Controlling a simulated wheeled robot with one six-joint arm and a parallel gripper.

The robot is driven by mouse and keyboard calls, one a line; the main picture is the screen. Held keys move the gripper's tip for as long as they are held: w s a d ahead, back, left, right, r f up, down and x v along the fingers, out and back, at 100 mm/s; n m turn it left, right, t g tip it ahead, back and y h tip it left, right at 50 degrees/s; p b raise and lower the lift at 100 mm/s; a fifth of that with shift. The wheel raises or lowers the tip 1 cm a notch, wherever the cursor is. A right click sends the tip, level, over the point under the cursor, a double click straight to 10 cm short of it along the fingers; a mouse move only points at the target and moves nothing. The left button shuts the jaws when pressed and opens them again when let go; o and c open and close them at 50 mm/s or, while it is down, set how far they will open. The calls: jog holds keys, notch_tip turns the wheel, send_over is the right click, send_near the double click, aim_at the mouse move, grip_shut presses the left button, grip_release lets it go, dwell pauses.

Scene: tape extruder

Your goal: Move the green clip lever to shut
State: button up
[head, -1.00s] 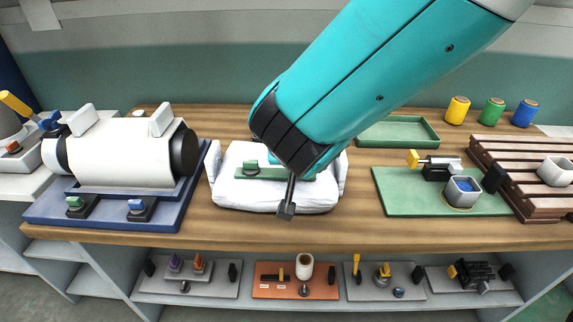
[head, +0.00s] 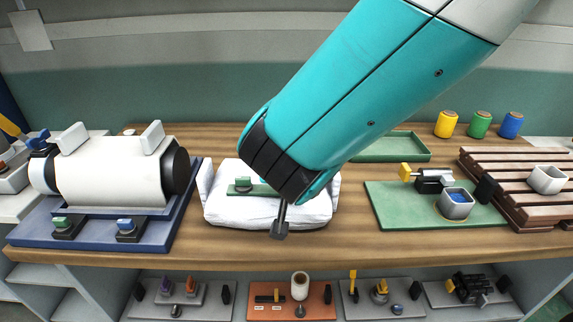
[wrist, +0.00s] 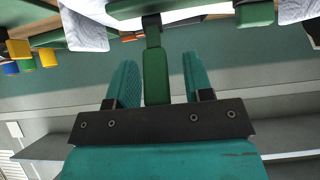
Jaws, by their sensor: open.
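In the wrist view a long green lever (wrist: 155,75) hangs from a dark mount between the two teal fingers of my gripper (wrist: 160,64). The fingers are open, with a gap on each side of the lever. A second green block (wrist: 255,13) shows to the right of the fingers. In the head view my arm covers the fingers and most of the lever's surroundings. A white padded body (head: 225,208) with a green plate and green knob (head: 243,184) shows beside and below the arm. A dark rod with a block end (head: 279,228) sticks out in front of it.
A white cylinder unit (head: 110,178) on a blue base stands left. A green board (head: 390,205) with a grey cup (head: 457,203) and a brown slatted rack (head: 500,180) stand right. A green tray (head: 400,148) lies behind. Wood at the front is clear.

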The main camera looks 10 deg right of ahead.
jog(key=shift+s+r, duration=0.1)
jog(key=v, duration=1.7)
jog(key=shift+a, duration=0.15)
jog(key=shift+r, duration=0.1)
dwell(0.4)
